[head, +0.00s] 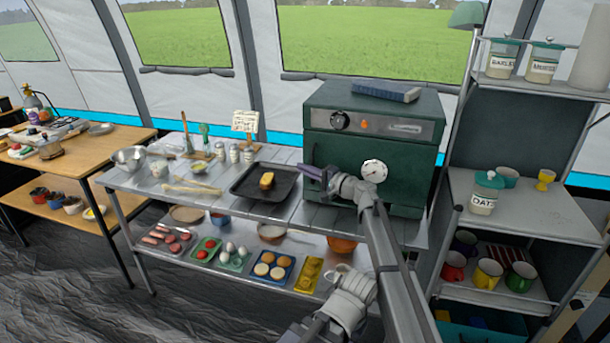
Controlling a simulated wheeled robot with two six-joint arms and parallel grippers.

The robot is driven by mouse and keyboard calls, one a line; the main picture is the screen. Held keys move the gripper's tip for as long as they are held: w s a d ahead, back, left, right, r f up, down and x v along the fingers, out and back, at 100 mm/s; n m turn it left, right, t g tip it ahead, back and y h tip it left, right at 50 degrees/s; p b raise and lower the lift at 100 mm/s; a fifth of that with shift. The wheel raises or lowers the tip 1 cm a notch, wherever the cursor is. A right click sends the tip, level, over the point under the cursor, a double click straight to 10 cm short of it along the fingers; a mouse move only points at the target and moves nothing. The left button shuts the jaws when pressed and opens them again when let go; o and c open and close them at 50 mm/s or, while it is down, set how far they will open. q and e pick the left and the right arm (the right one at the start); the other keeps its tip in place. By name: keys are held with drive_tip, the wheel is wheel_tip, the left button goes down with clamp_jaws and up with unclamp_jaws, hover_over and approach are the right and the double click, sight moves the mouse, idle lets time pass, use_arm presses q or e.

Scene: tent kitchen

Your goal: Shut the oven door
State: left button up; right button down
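The dark green oven (324,155) stands on the metal worktop at the centre right. Its front door (402,178) carries a round white dial (374,171) and looks upright below the control panel. My arm hides part of the door, and I cannot tell whether a small gap is left at its edge. My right gripper (312,175) is in front of the lower left part of the oven front, pointing left, with nothing seen in it. Its finger gap is not clear, nor is any touch with the door. My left gripper is not in view.
A black tray (250,190) with a bread piece lies left of the oven. A blue-grey book-like block (385,91) lies on the oven top. A metal shelf rack (540,208) with jars and mugs stands close on the right. Food trays fill the lower shelf.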

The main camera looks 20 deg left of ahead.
drive_tip(key=shift+w+d+r+t, duration=0.1)
drive_tip(key=shift+w+d+t, duration=0.05)
drive_tip(key=shift+w, duration=0.55)
drive_tip(key=shift+w+d+r+t, duration=0.1)
drive_tip(key=shift+w+t, duration=0.05)
drive_tip(key=shift+w, duration=0.5)
drive_tip(key=shift+w+r, duration=0.1)
drive_tip(key=shift+w, duration=0.05)
drive_tip(key=s+d+f+n+g+h, duration=0.15)
drive_tip(key=s+d+f+h, duration=0.5)
drive_tip(key=s+d, duration=0.7)
drive_tip(key=s+d+f+n+g+h, duration=0.1)
drive_tip(key=s+d+f+g+h, duration=0.2)
drive_tip(key=s+d+f+h, duration=0.75)
drive_tip(key=s+d+f+n+g, duration=0.2)
drive_tip(key=s+d+f, duration=0.3)
drive_tip(key=s+d, duration=1.2)
drive_tip(key=s+a+n+g, duration=0.1)
drive_tip(key=s+a+n, duration=0.25)
drive_tip(key=a, duration=0.45)
wheel_tip(320, 180, up, 13)
drive_tip(key=p, duration=1.3)
drive_tip(key=shift+a+h, duration=0.3)
drive_tip(key=shift+h, duration=0.1)
